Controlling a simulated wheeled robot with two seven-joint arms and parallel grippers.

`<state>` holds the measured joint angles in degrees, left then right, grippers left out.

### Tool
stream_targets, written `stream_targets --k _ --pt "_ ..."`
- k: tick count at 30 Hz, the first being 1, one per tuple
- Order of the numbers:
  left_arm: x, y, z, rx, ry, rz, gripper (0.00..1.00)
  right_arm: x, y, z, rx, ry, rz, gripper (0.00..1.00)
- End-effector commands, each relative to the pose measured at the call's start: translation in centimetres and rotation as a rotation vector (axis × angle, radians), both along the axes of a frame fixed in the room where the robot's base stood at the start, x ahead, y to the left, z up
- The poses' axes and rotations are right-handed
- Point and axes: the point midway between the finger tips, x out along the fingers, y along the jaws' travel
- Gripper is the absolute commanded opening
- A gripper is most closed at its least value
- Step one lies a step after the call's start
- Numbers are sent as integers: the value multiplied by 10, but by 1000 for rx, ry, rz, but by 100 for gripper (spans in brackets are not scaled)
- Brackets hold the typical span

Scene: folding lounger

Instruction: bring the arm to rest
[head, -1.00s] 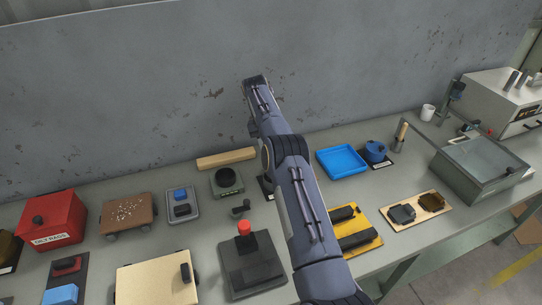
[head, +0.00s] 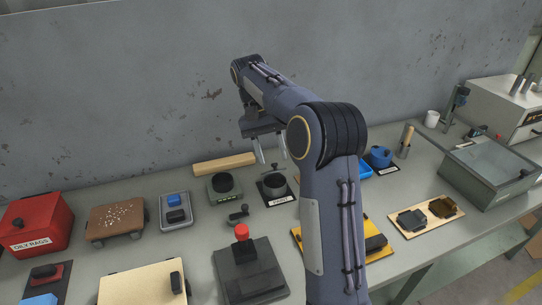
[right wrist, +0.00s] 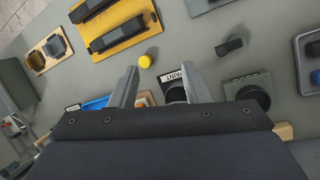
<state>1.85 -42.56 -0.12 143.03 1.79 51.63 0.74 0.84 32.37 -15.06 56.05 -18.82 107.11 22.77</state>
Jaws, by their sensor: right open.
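My right arm rises from the bottom of the head view, bends at a dark elbow and reaches toward the back wall. My right gripper (head: 270,156) hangs from its far end, pointing down, above the back of the bench. Its two pale fingers are apart with nothing between them. In the right wrist view the open fingers (right wrist: 158,76) point at the bench, over a labelled dark cup-like item (right wrist: 175,94) and beside a small yellow round item (right wrist: 146,61). My left gripper is in neither view.
The bench (head: 205,238) is crowded. A wooden bar (head: 224,164) lies at the back by the wall. A red box (head: 36,225) stands at left, a red-knobbed dark block (head: 248,268) in front, a yellow tray (head: 375,246) right of my arm, and a glass-lidded case (head: 490,170) farther right.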

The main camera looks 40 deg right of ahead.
Motion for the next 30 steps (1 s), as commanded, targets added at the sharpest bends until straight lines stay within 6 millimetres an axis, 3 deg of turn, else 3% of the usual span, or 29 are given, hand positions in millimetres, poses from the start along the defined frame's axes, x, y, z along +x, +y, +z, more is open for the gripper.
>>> stream_targets --k 20,25,30 --pt "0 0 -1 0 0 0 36 -5 2 3 8 -10 4 43" --pt "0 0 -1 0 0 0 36 -29 9 11 81 -102 55 43" --pt "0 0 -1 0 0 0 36 -73 33 17 192 -275 152 43"
